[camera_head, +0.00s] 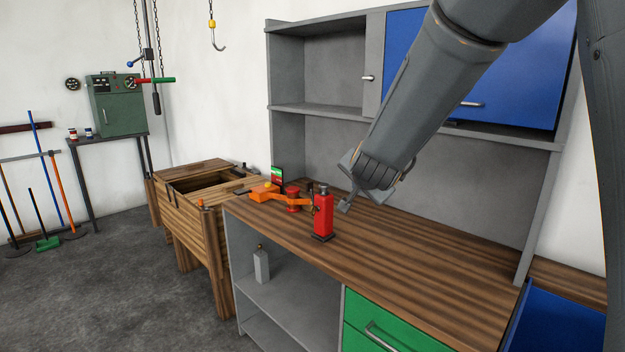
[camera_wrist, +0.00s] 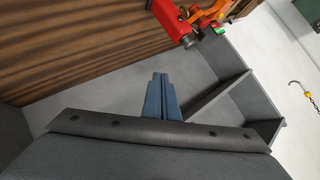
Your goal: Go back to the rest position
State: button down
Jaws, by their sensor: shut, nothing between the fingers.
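My gripper (camera_head: 345,207) hangs above the wooden worktop of the grey workbench, to the right of a red bottle-shaped device (camera_head: 323,213) that stands upright on the worktop. In the wrist view my gripper's fingers (camera_wrist: 160,76) are together, with nothing between them. The red device (camera_wrist: 171,20) shows at the top of the wrist view, apart from the fingers. My arm comes down from the upper right of the head view.
An orange and red tool (camera_head: 279,197) lies behind the red device. A grey shelf with a blue door (camera_head: 520,85) rises behind the worktop (camera_head: 420,250). A wooden crate (camera_head: 190,215) stands to the left. A hook (camera_head: 216,40) hangs above. The worktop's right part is clear.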

jog(key=s+d+f+n+g, duration=0.2)
jog(key=s+f, duration=0.3)
jog(key=s, duration=0.6)
jog(key=s+d+f+n+g, duration=0.2)
jog(key=s+f+n+g, duration=0.2)
jog(key=s, duration=0.7)
jog(key=s+d+f+n+g, duration=0.2)
jog(key=s+f+g, duration=0.3)
jog(key=s+f, duration=0.3)
jog(key=s+n, duration=0.1)
jog(key=s, duration=0.3)
jog(key=shift+d+f+n+y, duration=0.2)
jog(key=shift+d+n+y, duration=0.1)
jog(key=shift+a, duration=0.1)
